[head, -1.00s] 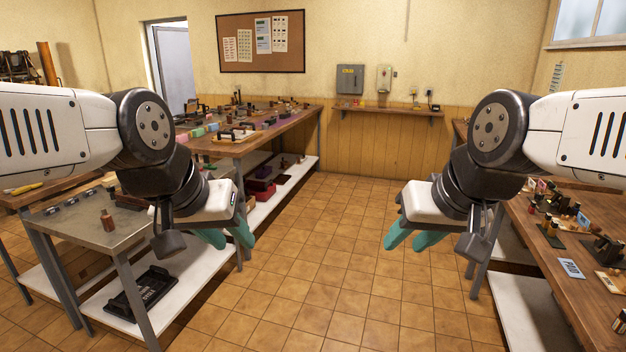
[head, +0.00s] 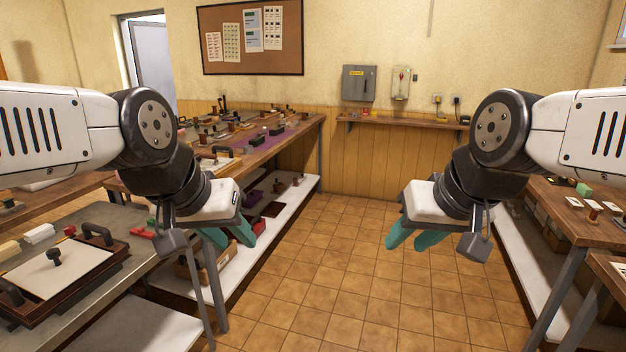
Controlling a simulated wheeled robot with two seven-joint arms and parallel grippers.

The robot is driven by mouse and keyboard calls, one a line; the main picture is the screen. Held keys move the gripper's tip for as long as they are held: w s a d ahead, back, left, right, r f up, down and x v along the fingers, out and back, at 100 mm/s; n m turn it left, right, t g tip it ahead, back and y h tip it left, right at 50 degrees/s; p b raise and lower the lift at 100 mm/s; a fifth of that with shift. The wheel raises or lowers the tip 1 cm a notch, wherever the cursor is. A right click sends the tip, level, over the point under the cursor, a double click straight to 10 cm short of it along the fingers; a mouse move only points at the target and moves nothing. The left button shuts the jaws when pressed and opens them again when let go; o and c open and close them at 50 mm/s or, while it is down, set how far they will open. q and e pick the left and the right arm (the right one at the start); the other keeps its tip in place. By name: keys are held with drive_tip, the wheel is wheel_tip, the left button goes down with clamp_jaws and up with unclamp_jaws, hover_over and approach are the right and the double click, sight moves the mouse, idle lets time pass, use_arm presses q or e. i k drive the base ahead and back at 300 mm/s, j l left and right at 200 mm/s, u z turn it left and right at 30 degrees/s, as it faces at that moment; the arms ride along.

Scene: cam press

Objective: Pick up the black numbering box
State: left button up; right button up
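I cannot pick out a black numbering box for certain in the head view. Several small dark pieces lie on the long back-left bench (head: 283,141), too small to identify. My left gripper (head: 229,240) hangs in the air at centre left, its teal fingers apart with nothing between them. My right gripper (head: 413,241) hangs over the floor at centre right, also open and empty. Both are well away from the bench tops.
A grey metal table (head: 150,262) at front left bears a dark-framed tray (head: 120,256) with a black handle. Wooden benches line the right side, with boxes on a white shelf (head: 522,262). A tiled floor aisle (head: 345,265) is clear between them.

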sight(276, 131)
drive_tip(key=i, duration=2.2)
drive_tip(key=i+u, duration=0.25)
drive_tip(key=i+l+u, duration=0.2)
drive_tip(key=i, duration=0.3)
drive_tip(key=u, duration=0.4)
drive_tip(key=i+l+u, duration=0.2)
drive_tip(key=u, duration=0.25)
drive_tip(key=i+l+u, duration=0.15)
drive_tip(key=l+u, duration=0.35)
drive_tip(key=i+l+u, duration=0.2)
drive_tip(key=l, duration=0.5)
drive_tip(key=i+l+u, duration=0.2)
drive_tip(key=l, duration=0.55)
drive_tip(key=l+u, duration=0.25)
drive_tip(key=l, duration=1.55)
drive_tip(key=i+l, duration=0.15)
drive_tip(key=l, duration=0.9)
